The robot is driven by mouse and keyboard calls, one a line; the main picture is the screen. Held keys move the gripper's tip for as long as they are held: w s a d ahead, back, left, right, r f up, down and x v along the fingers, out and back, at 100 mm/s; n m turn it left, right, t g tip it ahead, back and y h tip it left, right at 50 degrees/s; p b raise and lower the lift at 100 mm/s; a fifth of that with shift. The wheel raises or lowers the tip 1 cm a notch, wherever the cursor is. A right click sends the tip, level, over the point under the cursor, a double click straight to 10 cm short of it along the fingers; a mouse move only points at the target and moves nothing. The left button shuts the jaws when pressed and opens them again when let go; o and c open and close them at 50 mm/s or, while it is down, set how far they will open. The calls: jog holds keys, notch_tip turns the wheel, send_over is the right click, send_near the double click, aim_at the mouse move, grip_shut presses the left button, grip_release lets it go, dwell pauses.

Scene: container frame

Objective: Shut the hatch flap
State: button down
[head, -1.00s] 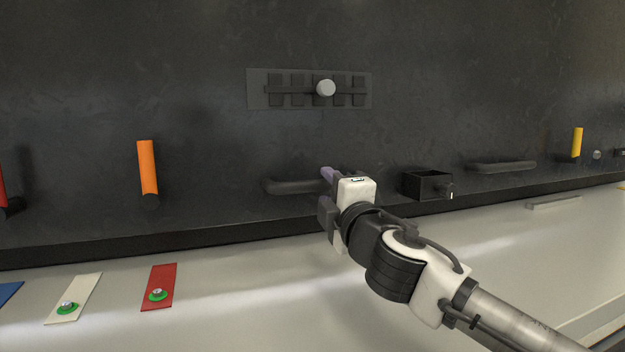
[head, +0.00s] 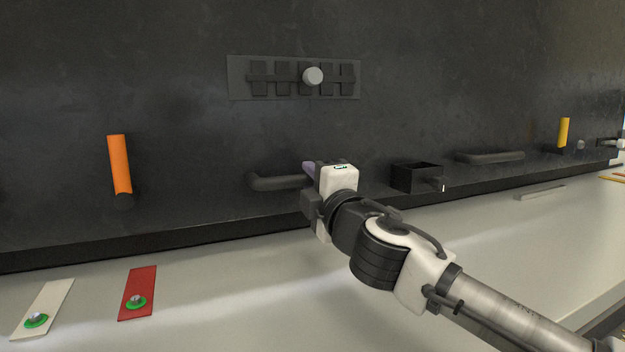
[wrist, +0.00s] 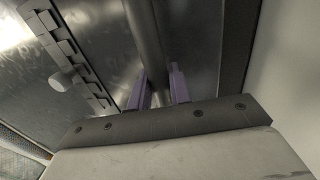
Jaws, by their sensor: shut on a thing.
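A large dark panel (head: 200,130) stands upright behind the light worktop; I cannot tell for certain that it is the hatch flap. A dark bar handle (head: 272,181) sticks out low on it. My gripper (head: 307,178) is at the right part of this handle and hides its right end. In the wrist view, the purple fingers of my gripper (wrist: 160,92) stand on both sides of the handle bar (wrist: 145,40), shut on it. The panel surface (wrist: 100,25) shows behind the bar.
A slotted plate with a round pale knob (head: 313,76) is above the handle. An orange lever (head: 120,165) is at left, and an open black box (head: 416,177), a second bar handle (head: 490,157) and a yellow lever (head: 563,132) are at right. A red plate (head: 138,290) lies on the worktop (head: 230,290).

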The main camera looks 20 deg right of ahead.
aim_at(302, 172)
jog(key=shift+t, duration=0.3)
jog(key=x, duration=0.1)
jog(key=b+x, duration=0.1)
jog(key=x, duration=0.1)
jog(key=b+x, duration=0.1)
jog(key=shift+w+f, duration=0.25)
jog(key=shift+w, duration=0.3)
jog(key=c, duration=1.6)
grip_release()
jog(key=shift+f, duration=0.1)
jog(key=shift+c, duration=0.2)
jog(key=o, duration=0.3)
jog(key=shift+w+f, duration=0.15)
jog(key=shift+w, duration=0.05)
jog(key=b+v, duration=0.2)
jog(key=v, duration=1.2)
